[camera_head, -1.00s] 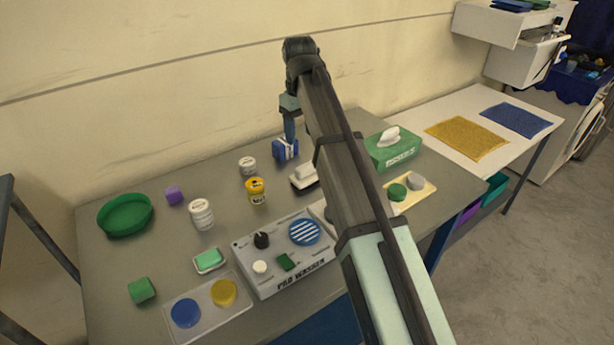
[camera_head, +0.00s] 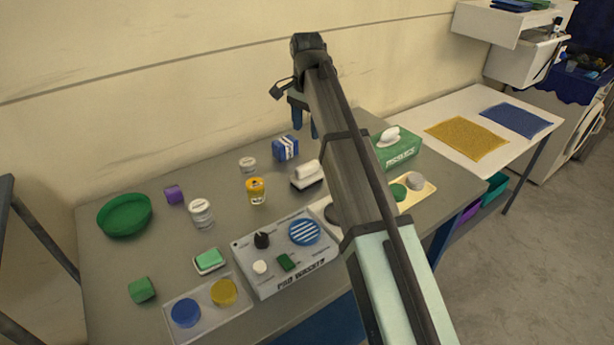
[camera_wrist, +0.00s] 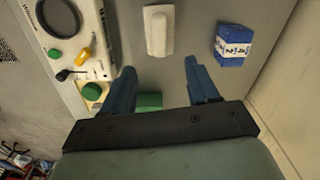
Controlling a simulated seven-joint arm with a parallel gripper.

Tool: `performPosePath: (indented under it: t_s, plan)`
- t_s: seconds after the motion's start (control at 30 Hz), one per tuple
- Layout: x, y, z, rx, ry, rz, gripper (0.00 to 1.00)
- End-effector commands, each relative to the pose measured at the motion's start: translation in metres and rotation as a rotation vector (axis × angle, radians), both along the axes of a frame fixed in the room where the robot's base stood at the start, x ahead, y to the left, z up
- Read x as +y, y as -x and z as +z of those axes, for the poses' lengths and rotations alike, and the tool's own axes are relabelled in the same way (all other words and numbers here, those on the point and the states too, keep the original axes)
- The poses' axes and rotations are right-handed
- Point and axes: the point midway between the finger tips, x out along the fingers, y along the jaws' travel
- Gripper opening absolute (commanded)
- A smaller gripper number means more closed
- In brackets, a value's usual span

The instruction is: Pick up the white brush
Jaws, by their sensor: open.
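The white brush (camera_head: 307,173) lies on the grey table, its white handle on top and a dark underside below. It also shows in the wrist view (camera_wrist: 158,30), upper middle, beyond the fingertips. My gripper (camera_head: 305,118) is open and empty, raised above the back of the table. In the wrist view its two blue fingers (camera_wrist: 161,82) are spread wide, with the brush ahead of the gap and not between them.
A blue and white box (camera_head: 285,148) stands behind the brush, and a yellow jar (camera_head: 256,191) stands to its left. A grey control panel (camera_head: 290,278) lies in front. A green tissue box (camera_head: 397,150) stands to the right. The wall (camera_head: 200,90) is close behind.

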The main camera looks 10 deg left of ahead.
Motion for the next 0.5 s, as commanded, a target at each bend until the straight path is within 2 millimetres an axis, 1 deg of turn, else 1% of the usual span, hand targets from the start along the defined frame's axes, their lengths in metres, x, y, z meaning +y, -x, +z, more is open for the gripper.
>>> performPosePath:
  t_s: [0.1, 0.27, 0.37, 0.5]
  plan:
    - [0.000, 0.000, 0.000, 0.000, 0.000, -0.093, 0.60]
    - [0.000, 0.001, -0.006, 0.001, 0.000, -0.143, 0.60]
    - [-0.001, 0.001, -0.018, 0.002, 0.001, -0.146, 0.60]
    - [-0.001, 0.002, -0.043, 0.002, 0.002, -0.145, 0.60]
